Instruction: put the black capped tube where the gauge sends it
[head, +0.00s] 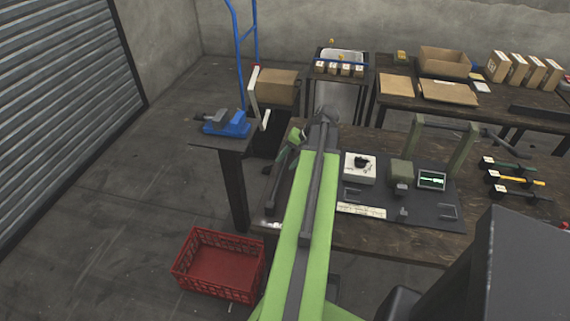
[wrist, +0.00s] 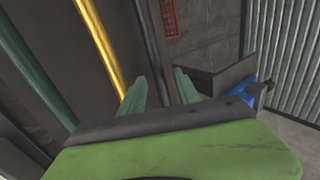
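In the head view a dark rod (head: 271,190) lies along the left end of the bench. It is likely the black capped tube, but its cap is not clear. My gripper (head: 283,158) hangs above its far end, partly hidden by my green arm. In the wrist view my two teal fingers (wrist: 161,88) stand apart with a gap between them. A dark rod (wrist: 150,38) runs just beyond them, apparently not gripped. A yellow rod (wrist: 104,45) and a green rod (wrist: 35,68) lie to its left. The gauge screen (head: 432,180) shows a bright green line; its reading is too small to tell.
A dark mat (head: 425,215) holds a white box (head: 359,167) and a grey-green device (head: 401,175). Several coloured handles lie at the right, including a yellow one (head: 520,182). A blue vise (head: 228,124) stands left; a red crate (head: 218,264) is on the floor.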

